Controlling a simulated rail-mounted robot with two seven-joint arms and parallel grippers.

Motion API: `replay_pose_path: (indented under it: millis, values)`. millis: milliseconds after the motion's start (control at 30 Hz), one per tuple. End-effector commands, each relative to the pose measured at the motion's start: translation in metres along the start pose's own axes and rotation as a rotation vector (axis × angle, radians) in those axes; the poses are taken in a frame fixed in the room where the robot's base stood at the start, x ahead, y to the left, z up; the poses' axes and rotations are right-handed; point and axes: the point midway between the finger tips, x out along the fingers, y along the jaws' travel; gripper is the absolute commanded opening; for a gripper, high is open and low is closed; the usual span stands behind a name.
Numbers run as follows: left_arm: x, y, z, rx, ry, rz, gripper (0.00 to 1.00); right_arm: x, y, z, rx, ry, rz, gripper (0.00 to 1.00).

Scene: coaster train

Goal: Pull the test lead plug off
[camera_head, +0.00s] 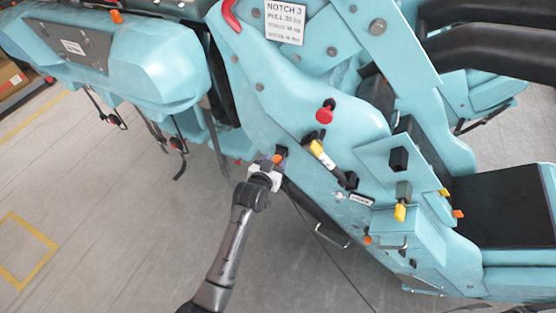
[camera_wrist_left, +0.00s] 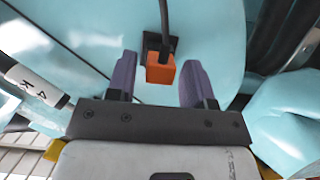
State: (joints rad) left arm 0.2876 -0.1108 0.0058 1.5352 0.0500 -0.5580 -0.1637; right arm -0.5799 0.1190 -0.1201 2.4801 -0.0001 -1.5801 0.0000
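The test lead plug (camera_head: 278,158) looks like a small orange block at the lower side of the turquoise coaster car. In the left wrist view the orange plug (camera_wrist_left: 161,69) sits on a dark socket, with a black lead (camera_wrist_left: 164,18) running up from it. My left gripper (camera_head: 273,165) is at the plug. Its two purple fingers (camera_wrist_left: 158,72) are open, one on each side of the plug, with a visible gap on both sides. Whether the fingertips reach past the plug is hard to tell. My right gripper is not in view.
The turquoise car body (camera_head: 300,100) rises beyond the gripper. A red knob (camera_head: 325,113), a yellow-marked lever (camera_head: 322,155) and another yellow handle (camera_head: 401,205) stick out to the right. A thin dark cable (camera_head: 345,272) hangs below. Grey floor (camera_head: 120,210) lies open at lower left.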

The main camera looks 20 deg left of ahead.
Motion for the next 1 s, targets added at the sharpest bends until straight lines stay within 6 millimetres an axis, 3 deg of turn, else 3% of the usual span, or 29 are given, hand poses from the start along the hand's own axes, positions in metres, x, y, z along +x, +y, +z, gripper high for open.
replay_pose_path:
  millis: [467, 1000]
  values:
    - [-0.0002, -0.0001, 0.0004, 0.000, -0.001, 0.000, 0.01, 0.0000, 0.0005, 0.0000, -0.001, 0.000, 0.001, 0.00]
    - [-0.0026, 0.0000, 0.0008, 0.000, 0.000, 0.000, 0.00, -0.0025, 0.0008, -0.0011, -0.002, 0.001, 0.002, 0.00]
